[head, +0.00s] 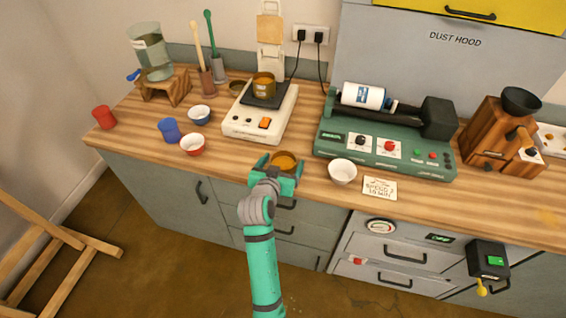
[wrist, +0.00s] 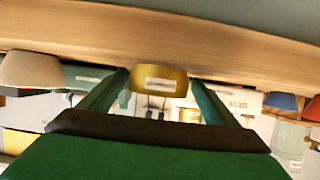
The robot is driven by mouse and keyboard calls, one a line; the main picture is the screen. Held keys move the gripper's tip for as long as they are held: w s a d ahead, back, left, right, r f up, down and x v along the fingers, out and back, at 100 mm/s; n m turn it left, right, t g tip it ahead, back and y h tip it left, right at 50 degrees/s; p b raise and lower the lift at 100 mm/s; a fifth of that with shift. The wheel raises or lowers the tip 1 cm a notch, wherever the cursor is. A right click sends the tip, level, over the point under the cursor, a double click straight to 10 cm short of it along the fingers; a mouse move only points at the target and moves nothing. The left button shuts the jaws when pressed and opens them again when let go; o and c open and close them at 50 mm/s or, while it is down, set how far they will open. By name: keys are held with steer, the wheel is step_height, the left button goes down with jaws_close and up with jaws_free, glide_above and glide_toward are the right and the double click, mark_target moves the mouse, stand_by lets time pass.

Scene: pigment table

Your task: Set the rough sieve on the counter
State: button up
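My gripper (head: 284,170) is at the front edge of the wooden counter (head: 320,199), left of the white bowl. Its fingers close on both sides of a round brass sieve (head: 285,159) with orange-brown inside. In the wrist view, which looks upside down, the brass sieve (wrist: 160,78) sits between the two green fingertips (wrist: 160,84). Its pale label is too small to read, so I cannot tell its grade. I cannot tell whether its base touches the counter. A second brass vessel (head: 263,84) stands on the dark plate of the white device (head: 258,117).
A white bowl (head: 343,172) and a small card (head: 380,188) are right of my gripper. A green machine (head: 386,145) stands behind. Bare counter lies just around my gripper.

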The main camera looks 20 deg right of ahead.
steer(key=shift+r, duration=0.2)
steer(key=v, duration=1.1)
steer(key=s+a+f+n+t+y, duration=0.1)
steer(key=s+a+f+n+y, duration=0.25)
steer(key=s+f, duration=0.35)
steer(key=s+a+f+n+t+y, duration=0.25)
steer(key=s+a+f, duration=0.25)
steer(key=s, duration=0.4)
steer(key=s+a+r, duration=0.1)
steer(key=s+a, duration=0.1)
steer(key=s, duration=0.8)
steer(key=s+a+r+y, duration=0.1)
steer(key=s+a+r, duration=0.1)
steer(key=s, duration=0.8)
steer(key=shift+a+r+n+t, duration=0.3)
steer(key=shift+a+n+t, duration=0.1)
steer(key=shift+a, duration=0.15)
